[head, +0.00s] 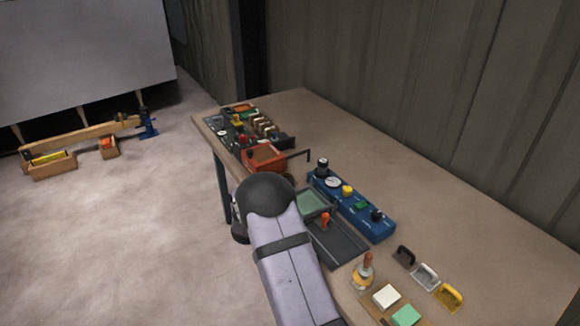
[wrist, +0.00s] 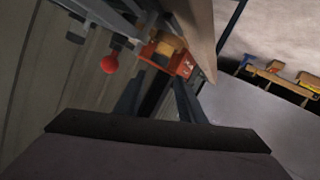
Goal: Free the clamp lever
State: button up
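No part is plainly marked as the clamp lever, and I cannot tell for sure which one it is. A red ball knob (wrist: 110,65) shows in the wrist view, left of a red-orange box (wrist: 182,66) and beside grey bars. In the head view the red-orange box (head: 262,158) sits on the bench, with a dark bent bar (head: 299,154) at its right. My gripper (wrist: 158,100) shows in the wrist view with its dark fingers apart and nothing seen between them. The red knob and box lie beyond the fingertips. In the head view my wrist hides the gripper.
The bench (head: 480,240) also holds a blue control panel (head: 352,205), a dark tray (head: 340,243) with an orange-handled tool, and several small trowel-like tools (head: 425,274). A wooden beam with a blue vise-like device (head: 147,125) stands on the floor. The bench's right side is bare.

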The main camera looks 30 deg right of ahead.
jog(key=s+d+r+m+h+p, duration=0.1)
jog(key=s+d+r+h+p, duration=0.15)
jog(key=d+h, duration=0.3)
jog(key=s+f+b, duration=0.1)
jog(key=s+a+f+m+g+b, duration=0.1)
jog(key=b, duration=0.1)
jog(key=shift+s+a+m, duration=0.15)
jog(key=shift+m, duration=0.15)
jog(key=shift+s+a+f+b, duration=0.15)
jog(key=shift+s+f+b, duration=0.05)
jog(key=shift+s+b, duration=0.2)
jog(key=shift+s+r, duration=0.1)
jog(key=shift+s, duration=0.05)
jog(key=shift+p+x, duration=1.05)
jog(key=shift+x, duration=2.6)
grip_shut()
